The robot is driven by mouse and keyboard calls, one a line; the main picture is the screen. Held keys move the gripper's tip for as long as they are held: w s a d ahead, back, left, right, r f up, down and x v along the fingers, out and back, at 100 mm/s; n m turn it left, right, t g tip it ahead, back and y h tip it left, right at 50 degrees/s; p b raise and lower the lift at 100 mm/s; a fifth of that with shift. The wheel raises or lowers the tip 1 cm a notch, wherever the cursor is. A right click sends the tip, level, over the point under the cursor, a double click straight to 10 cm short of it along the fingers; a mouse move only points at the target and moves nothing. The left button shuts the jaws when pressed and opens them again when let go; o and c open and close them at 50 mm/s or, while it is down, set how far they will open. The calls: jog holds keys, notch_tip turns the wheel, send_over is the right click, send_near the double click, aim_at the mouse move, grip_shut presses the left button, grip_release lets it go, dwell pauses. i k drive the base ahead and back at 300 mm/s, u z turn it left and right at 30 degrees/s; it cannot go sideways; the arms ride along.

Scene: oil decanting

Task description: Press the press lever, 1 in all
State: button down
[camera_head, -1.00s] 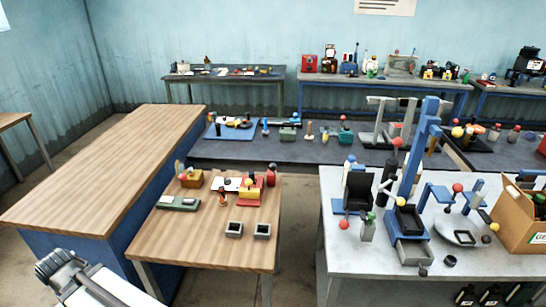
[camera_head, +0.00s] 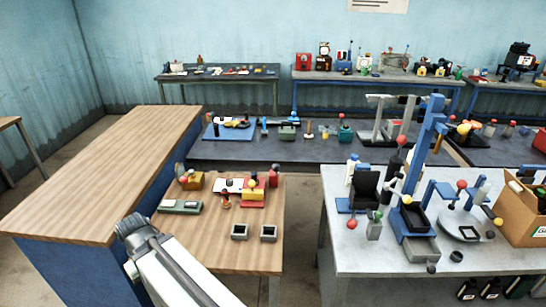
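A tall blue press (camera_head: 427,150) stands upright on the white table at the right. A red ball knob (camera_head: 402,139) shows beside its column, and a yellow ball knob (camera_head: 406,199) sits lower, near the black tray at its foot. I cannot tell for sure which knobbed arm is the press lever. A grey and white part of my arm reaches up from the bottom edge, in front of the small wooden table, far left of the press. No gripper fingers show.
The white table (camera_head: 350,255) also holds a black-backed blue stand (camera_head: 365,188), small bottles, a round plate (camera_head: 458,225) and a cardboard box (camera_head: 522,215). The wooden table (camera_head: 200,245) holds small parts and two grey trays. A floor gap separates these tables.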

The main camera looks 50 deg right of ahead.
aim_at(275, 168)
jog(key=i, duration=1)
jog(key=z, duration=0.05)
